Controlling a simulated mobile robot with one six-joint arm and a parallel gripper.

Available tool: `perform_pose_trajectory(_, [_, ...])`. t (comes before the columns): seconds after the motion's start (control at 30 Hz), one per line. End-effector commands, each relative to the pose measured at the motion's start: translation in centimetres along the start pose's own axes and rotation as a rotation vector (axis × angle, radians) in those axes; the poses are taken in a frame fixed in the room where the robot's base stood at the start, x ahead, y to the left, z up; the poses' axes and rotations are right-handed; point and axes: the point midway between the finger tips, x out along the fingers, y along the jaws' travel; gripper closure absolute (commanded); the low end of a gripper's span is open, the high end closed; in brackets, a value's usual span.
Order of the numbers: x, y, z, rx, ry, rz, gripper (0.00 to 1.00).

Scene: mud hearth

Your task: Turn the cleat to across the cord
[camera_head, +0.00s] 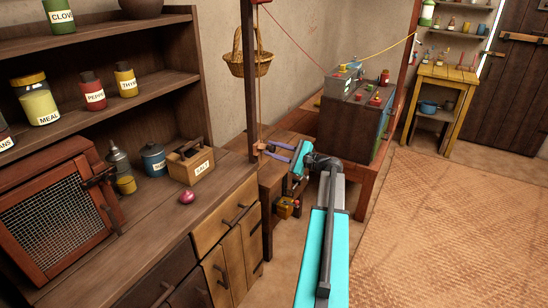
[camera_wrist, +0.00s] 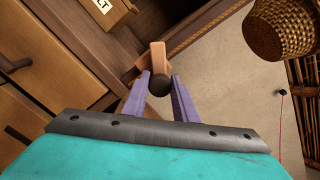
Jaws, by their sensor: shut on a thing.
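The cleat (camera_head: 261,146) is a small light-wood piece low on the dark upright post, at the left of the small bench in the head view. In the wrist view the cleat (camera_wrist: 157,54) shows as a pale wooden bar with a dark round knob (camera_wrist: 158,83) in front of it. My gripper (camera_head: 270,147) reaches it from the right; its two purple fingers (camera_wrist: 160,84) stand on either side of the knob and are shut on the cleat. A thin tan cord (camera_head: 260,122) runs down the post to the cleat. I cannot tell the cleat's exact angle to the cord.
A wicker basket (camera_head: 248,64) hangs above the cleat, beside the post. A wooden cabinet (camera_head: 215,215) with a salt box (camera_head: 190,163) stands to the left. A dark chest (camera_head: 355,120) stands on the bench behind my arm. A woven mat (camera_head: 450,220) covers open floor at the right.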

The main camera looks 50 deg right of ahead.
Motion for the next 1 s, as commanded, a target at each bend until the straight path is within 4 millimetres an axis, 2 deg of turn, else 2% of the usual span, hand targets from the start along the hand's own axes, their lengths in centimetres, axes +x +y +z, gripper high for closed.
perform_pose_trajectory(0.6, [0.02,0.37,-0.32,-0.401,-0.001,-0.001,0.96])
perform_pose_trajectory(1.0, [0.02,0.16,-0.11,-0.566,0.000,0.001,0.96])
